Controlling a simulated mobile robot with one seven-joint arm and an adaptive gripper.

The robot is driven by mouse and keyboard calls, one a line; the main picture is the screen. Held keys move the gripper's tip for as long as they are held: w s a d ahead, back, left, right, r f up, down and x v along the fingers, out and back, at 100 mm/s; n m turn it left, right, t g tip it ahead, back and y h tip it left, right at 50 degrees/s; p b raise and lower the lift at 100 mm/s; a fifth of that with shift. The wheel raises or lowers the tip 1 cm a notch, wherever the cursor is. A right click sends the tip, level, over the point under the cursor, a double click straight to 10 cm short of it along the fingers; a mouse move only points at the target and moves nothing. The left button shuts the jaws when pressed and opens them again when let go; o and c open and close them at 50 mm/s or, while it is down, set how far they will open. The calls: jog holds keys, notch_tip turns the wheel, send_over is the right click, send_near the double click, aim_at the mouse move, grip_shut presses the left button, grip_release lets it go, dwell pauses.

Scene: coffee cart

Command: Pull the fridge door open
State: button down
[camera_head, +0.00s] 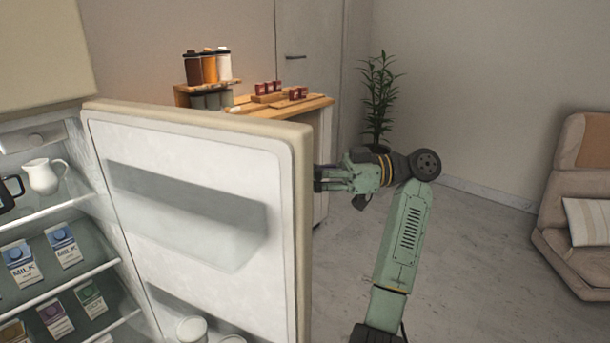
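The fridge door (208,198) stands wide open, its white inner side and clear door bin facing me. The open fridge interior (90,190) shows at the left, with milk cartons (62,245) on its shelves. My gripper (328,181) is at the right edge of the door, pointing left toward the door's outer side. Its fingertips are partly hidden by the door edge. The handle is not visible, so I cannot tell whether the fingers hold it.
A white jug (43,177) stands on the upper fridge shelf. A wooden coffee cart (290,107) with canisters (208,67) stands behind the door. A plant (378,100) is at the back and an armchair (575,215) at the right. The floor (475,270) between is clear.

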dwell(0.3)
jog(key=c, duration=1.5)
grip_release()
jog(key=d, duration=0.4)
jog(key=w+d, duration=0.1)
jog(key=d, duration=0.3)
jog(key=w+d, duration=0.1)
jog(key=d, duration=0.2)
jog(key=shift+w+d, duration=0.2)
jog(key=shift+d, duration=0.2)
jog(key=shift+r, duration=0.1)
